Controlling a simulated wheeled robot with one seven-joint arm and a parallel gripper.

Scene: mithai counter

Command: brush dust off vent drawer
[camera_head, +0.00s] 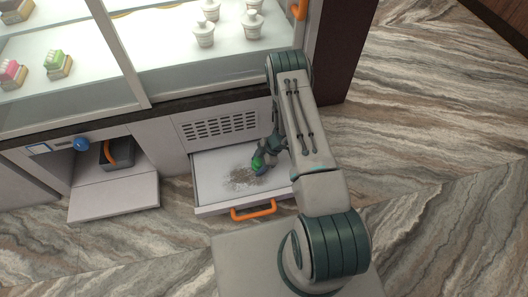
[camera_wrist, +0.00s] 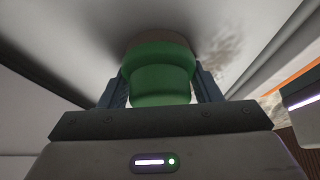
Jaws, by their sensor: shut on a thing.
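The vent drawer (camera_head: 218,202) is pulled out below the slotted vent panel (camera_head: 221,126), with an orange handle (camera_head: 254,211) on its front. A patch of grey-brown dust (camera_head: 241,179) lies on the drawer's white floor, and some dust (camera_wrist: 222,50) also shows in the wrist view. My gripper (camera_head: 264,157) is over the drawer, beside the dust. It is shut on a green brush (camera_head: 258,164), whose green handle (camera_wrist: 160,75) sits between the two fingers in the wrist view. The brush's lower end is at or close to the drawer floor; contact is not clear.
To the left, an open compartment with a lowered white flap (camera_head: 115,198) holds a dark bin (camera_head: 117,154) with an orange handle. A blue knob (camera_head: 81,144) is above it. The glass display case (camera_head: 200,70) with sweets and white jars stands above. Marbled floor lies clear at right.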

